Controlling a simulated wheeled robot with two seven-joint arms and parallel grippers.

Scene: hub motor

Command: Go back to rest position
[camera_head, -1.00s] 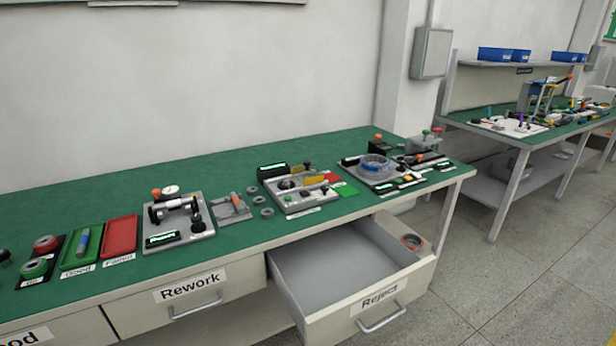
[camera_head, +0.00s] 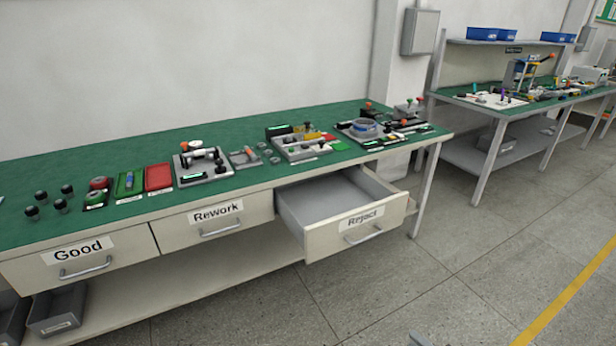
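Neither of my grippers can be made out in the head view. A small grey piece shows at the bottom edge, right of the middle, too little to identify. The green-topped workbench (camera_head: 60,170) runs along the wall on the left. Its Reject drawer (camera_head: 358,222) is pulled open, and its inside is only partly visible. The Rework drawer (camera_head: 216,222) and the Good drawer (camera_head: 84,260) are shut.
On the bench stand a grey fixture with a gauge (camera_head: 203,168), a red tray (camera_head: 158,177), a green tray (camera_head: 130,184) and a blue ring on a fixture (camera_head: 365,128). A second bench (camera_head: 470,92) stands at right. The floor (camera_head: 480,260) in front is clear.

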